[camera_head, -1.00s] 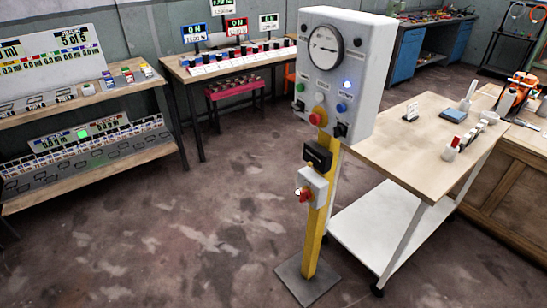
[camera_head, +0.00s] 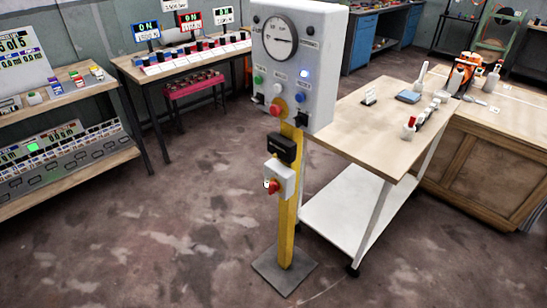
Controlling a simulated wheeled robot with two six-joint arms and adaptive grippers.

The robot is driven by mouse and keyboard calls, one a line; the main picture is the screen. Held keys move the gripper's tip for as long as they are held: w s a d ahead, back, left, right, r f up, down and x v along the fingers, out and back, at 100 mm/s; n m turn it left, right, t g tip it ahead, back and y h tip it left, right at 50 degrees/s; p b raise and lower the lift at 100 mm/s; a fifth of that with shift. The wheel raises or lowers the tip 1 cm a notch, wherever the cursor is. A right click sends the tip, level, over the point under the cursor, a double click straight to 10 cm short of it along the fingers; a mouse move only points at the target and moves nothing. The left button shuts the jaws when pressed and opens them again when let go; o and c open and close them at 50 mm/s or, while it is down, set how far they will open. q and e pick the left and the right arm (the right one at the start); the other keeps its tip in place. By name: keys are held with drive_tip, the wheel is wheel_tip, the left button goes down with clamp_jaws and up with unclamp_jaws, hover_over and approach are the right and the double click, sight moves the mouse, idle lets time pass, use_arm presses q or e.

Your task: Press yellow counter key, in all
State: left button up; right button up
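No key is clearly readable as the yellow counter key in the camera_head view. A grey control box (camera_head: 318,75) with a round dial (camera_head: 279,38), green, white, blue and red buttons and a lit blue lamp stands on a yellow post (camera_head: 286,225). Below it on the post are a black box (camera_head: 282,149) and a white box with a red knob (camera_head: 274,187). At the back, three small displays (camera_head: 190,20) with blue, red and white frames stand above a row of white key panels (camera_head: 196,58); key colours there are too small to tell. Neither gripper is in view.
A left bench (camera_head: 98,166) holds display panels and small coloured blocks. A white-framed cart (camera_head: 352,128) stands right behind the post, with a wooden cabinet (camera_head: 480,165) beyond. The post's base plate (camera_head: 283,270) sits on the floor. Floor left of the post is clear.

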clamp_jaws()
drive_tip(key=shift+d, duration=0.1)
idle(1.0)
